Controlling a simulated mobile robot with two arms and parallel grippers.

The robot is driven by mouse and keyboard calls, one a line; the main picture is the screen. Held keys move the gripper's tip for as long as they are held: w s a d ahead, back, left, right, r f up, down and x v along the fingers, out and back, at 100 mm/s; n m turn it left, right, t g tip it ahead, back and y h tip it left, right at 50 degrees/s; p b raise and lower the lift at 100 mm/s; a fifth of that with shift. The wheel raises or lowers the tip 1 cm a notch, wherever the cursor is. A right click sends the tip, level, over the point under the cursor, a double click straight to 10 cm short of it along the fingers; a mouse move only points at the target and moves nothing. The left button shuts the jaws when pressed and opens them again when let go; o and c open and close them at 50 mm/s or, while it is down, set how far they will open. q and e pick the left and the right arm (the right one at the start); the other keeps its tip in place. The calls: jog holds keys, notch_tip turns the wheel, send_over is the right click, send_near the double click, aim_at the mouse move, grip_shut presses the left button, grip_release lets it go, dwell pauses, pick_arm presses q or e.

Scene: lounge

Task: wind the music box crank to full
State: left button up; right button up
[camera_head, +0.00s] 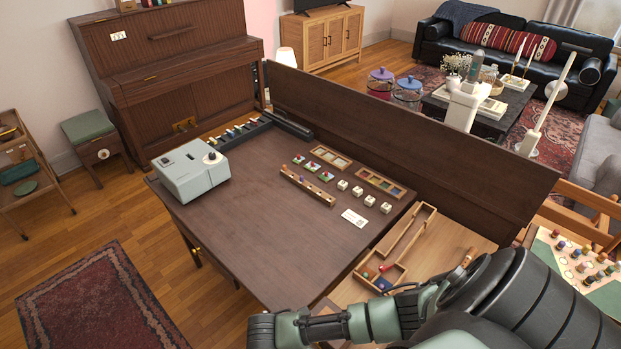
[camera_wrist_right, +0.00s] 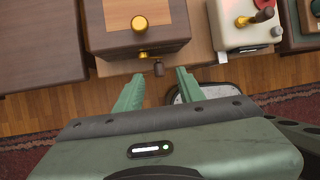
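In the right wrist view a brown wooden box (camera_wrist_right: 110,18), which looks like the music box, stands at a wooden edge. It has a round brass knob (camera_wrist_right: 139,24) on top and a small brass fitting on its near side. The head view shows my right arm, but neither the gripper nor this box clearly. My left gripper is not in view.
A cream box (camera_wrist_right: 243,25) with knobs stands right of the brown box in the wrist view. In the head view a grey device (camera_head: 190,171) sits on the dark table (camera_head: 255,215), with small blocks and wooden trays. A tall board (camera_head: 400,140) runs behind.

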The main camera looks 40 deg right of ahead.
jog(key=shift+p+x, duration=0.3)
jog(key=shift+x, duration=2.1)
grip_shut()
